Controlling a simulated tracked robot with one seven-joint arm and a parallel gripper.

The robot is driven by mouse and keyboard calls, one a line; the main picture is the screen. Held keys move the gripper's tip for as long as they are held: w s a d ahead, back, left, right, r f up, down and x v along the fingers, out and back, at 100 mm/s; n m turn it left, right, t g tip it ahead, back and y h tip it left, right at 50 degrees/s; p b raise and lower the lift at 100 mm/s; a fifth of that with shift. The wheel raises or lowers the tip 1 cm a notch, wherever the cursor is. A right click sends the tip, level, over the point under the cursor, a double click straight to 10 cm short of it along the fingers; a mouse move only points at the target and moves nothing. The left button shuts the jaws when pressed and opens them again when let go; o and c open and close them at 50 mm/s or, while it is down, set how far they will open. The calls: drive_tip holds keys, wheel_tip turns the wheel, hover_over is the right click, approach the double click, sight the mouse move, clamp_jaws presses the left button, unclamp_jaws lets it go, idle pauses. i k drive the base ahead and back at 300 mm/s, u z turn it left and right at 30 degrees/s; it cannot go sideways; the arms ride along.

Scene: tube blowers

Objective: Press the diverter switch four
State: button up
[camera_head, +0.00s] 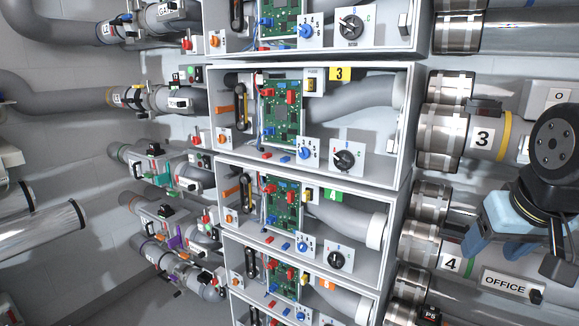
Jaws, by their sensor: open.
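Housing four (300,178) is the open box with the green label 4 (334,194), below the housing with the yellow label 3. In it are a green circuit board (280,203), a small yellowish switch (307,195), a blue knob (302,246) and a black knob (337,260). I cannot tell which part is the diverter switch. A pipe plate marked 4 (451,264) is at the right, with a green band near it. My gripper (514,256) is open at the right edge, in front of the pipes and apart from the housings. Its tips are partly unclear.
Housing three (402,130) is above, and more housings are stacked above and below. Grey pipes with valves (160,165) fill the left. Metal-clamped pipes (440,135) stand at the right, with an OFFICE sign (511,284). Open space lies in front of the housings.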

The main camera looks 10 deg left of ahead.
sight(205, 159)
drive_tip(key=u, duration=1.45)
drive_tip(key=k, duration=0.65)
drive_tip(key=u, duration=0.55)
drive_tip(key=i, duration=1.65)
drive_tip(key=z, duration=0.4)
